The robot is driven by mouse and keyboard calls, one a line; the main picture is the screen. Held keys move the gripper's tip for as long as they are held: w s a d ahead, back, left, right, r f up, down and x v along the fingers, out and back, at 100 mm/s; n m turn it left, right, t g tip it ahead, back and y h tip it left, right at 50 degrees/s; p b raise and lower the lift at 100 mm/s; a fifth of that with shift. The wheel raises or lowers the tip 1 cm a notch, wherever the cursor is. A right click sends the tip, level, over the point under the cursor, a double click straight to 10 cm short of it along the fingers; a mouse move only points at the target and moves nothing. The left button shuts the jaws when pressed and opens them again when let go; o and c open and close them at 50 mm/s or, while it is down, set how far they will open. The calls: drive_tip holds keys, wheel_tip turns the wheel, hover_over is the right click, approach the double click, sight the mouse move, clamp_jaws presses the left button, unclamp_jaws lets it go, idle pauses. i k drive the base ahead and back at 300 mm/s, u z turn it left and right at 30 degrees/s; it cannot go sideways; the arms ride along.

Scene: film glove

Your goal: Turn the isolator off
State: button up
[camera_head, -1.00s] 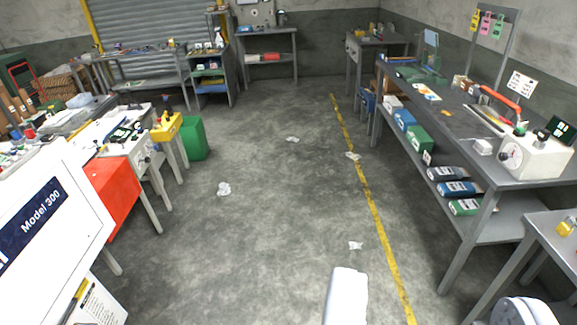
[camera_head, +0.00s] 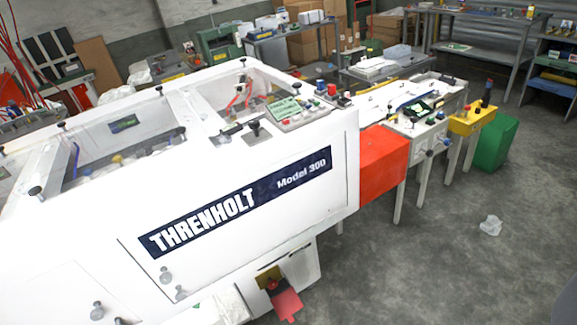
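A long white machine (camera_head: 90,240) fills the left half, with a dark label reading THRENHOLT Model 300 on its side. Low on that side, below the label, is a small yellow-brown plate with a red part (camera_head: 270,279), which looks like the isolator. A red tag-like piece (camera_head: 287,305) hangs below it near the bottom edge. It is too small to tell which way any handle points. My gripper is not in view.
White crumpled litter (camera_head: 491,226) lies on otherwise open floor at right.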

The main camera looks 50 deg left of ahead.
sight(273, 284)
drive_tip(key=u, duration=0.3)
drive_tip(key=i, duration=0.65)
drive_tip(key=u, duration=0.35)
drive_tip(key=k, duration=0.9)
drive_tip(key=u, duration=0.2)
drive_tip(key=i, duration=0.9)
drive_tip(key=z, duration=0.1)
